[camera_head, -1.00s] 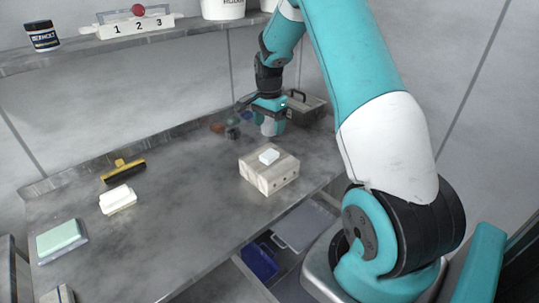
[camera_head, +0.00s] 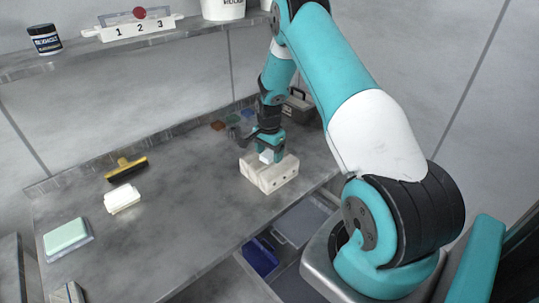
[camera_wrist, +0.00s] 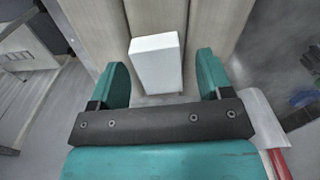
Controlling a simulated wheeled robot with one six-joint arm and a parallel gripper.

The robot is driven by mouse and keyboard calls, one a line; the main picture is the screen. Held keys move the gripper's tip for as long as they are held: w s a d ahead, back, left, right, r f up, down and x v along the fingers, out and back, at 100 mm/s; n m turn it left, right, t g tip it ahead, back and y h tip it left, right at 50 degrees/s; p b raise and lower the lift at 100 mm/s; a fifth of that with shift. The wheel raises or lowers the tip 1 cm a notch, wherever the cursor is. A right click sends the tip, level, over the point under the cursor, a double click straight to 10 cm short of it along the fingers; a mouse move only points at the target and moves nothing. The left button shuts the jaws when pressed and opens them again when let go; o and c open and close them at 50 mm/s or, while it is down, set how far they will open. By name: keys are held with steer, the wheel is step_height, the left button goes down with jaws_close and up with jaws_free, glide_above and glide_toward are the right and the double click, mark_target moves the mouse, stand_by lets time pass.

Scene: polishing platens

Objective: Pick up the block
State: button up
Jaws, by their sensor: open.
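A small white block (camera_wrist: 157,62) stands between the two teal fingers of my gripper (camera_wrist: 158,80) in the wrist view, with a gap on each side. The block (camera_head: 266,156) rests on a wooden stand (camera_head: 262,180) on the bench, seen in the head view. My gripper (camera_head: 268,152) is over the stand, open, with its fingers down around the block. The fingers hide part of the block in the head view. The stand's grooved top (camera_wrist: 215,25) fills the wrist view beyond the block.
A yellow-handled brush (camera_head: 126,170), a white block-like item (camera_head: 122,199) and a green pad (camera_head: 66,236) lie on the bench's left. A dark toolbox (camera_head: 298,106) stands behind my gripper. A drawer with a blue bin (camera_head: 261,257) is open below the front edge.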

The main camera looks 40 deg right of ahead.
steer(key=c, duration=1.1)
steer(key=shift+o, duration=0.2)
